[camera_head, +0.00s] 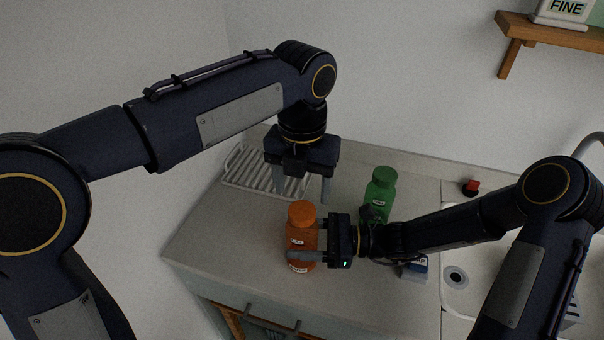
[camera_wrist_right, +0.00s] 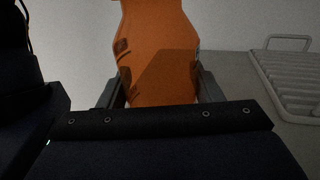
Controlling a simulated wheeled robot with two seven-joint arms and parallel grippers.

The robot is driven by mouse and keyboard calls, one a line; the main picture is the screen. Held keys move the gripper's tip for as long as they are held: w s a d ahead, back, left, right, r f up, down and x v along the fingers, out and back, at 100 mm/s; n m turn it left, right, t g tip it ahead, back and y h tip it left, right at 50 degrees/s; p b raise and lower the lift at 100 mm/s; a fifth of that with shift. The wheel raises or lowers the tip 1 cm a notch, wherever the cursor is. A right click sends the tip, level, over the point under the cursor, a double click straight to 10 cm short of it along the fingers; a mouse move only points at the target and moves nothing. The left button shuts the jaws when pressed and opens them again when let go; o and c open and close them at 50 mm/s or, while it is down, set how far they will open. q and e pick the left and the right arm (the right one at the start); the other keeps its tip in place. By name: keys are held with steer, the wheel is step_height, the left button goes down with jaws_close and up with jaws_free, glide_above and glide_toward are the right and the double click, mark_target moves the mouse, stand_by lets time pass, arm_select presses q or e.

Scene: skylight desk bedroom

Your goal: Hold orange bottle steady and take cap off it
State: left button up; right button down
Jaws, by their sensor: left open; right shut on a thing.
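The orange bottle (camera_head: 301,243) stands upright near the front of the counter, with its orange cap (camera_head: 301,210) on top. My right gripper (camera_head: 308,242) is shut on the bottle's body from the right side. In the right wrist view the bottle (camera_wrist_right: 157,60) sits between the two fingers, and its cap is out of that view. My left gripper (camera_head: 302,190) is open and empty, pointing down. In the head view it appears just above and behind the cap, apart from it.
A green bottle (camera_head: 380,195) stands behind my right gripper. A white dish rack (camera_head: 250,172) lies at the back left and also shows in the right wrist view (camera_wrist_right: 290,80). A sink (camera_head: 480,292) is at the right. The counter's left front (camera_head: 215,255) is clear.

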mark_target(302, 210)
arm_select(q)
step_height(302, 210, down, 6)
steer(key=shift+r, duration=0.15)
steer(key=shift+c, duration=0.4)
